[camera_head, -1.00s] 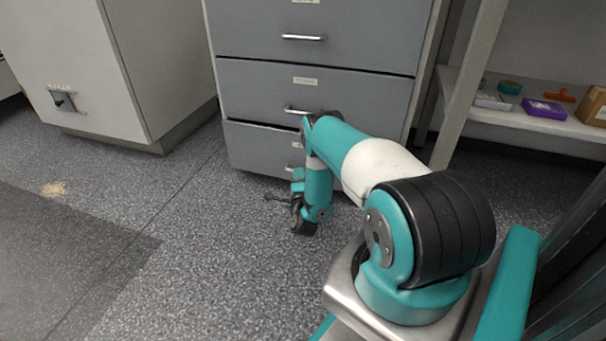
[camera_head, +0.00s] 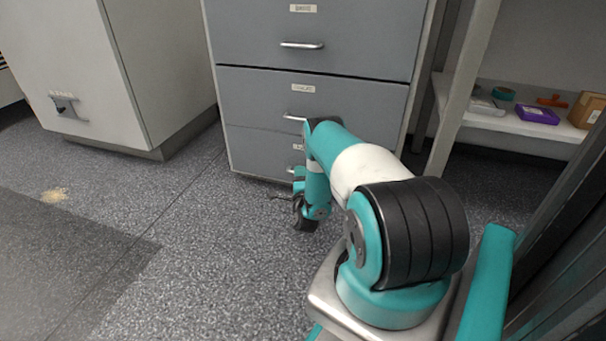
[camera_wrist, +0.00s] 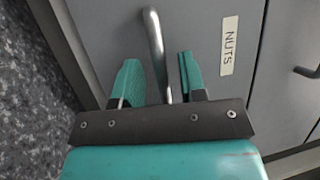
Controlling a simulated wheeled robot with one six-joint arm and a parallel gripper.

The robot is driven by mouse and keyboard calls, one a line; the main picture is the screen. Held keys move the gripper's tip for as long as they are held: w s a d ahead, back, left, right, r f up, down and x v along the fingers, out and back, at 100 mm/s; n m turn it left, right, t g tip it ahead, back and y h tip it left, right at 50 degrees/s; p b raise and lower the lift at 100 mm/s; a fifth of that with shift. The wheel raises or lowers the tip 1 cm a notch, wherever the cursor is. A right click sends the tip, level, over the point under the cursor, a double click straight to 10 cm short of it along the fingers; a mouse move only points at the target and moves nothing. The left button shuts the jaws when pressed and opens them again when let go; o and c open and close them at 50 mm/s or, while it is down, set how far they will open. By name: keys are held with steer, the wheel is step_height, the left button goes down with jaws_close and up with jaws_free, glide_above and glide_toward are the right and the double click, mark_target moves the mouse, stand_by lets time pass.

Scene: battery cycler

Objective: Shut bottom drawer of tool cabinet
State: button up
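The grey bottom drawer (camera_head: 255,152) of the tool cabinet (camera_head: 229,148) sits low, and its front looks about flush with the drawer above. In the wrist view its face (camera_wrist: 205,25) bears a NUTS label (camera_wrist: 229,45). My gripper (camera_wrist: 158,65) is open at this face, with one teal finger on each side of the metal bar handle (camera_wrist: 154,38). Gaps show between handle and fingers; whether the tips touch the drawer face I cannot tell. In the head view my arm partly covers the drawer's right side.
A pale cabinet (camera_head: 160,80) stands to the left. A shelf (camera_head: 520,122) at the right holds a purple box (camera_head: 537,115) and a cardboard box (camera_head: 587,109). Speckled floor (camera_head: 190,240) lies open to the left of my arm.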

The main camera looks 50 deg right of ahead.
steer(key=shift+a, duration=0.1)
steer(key=p+v, duration=1.4)
steer(key=v, duration=0.3)
steer(key=shift+a, duration=0.15)
steer(key=shift+f, duration=0.1)
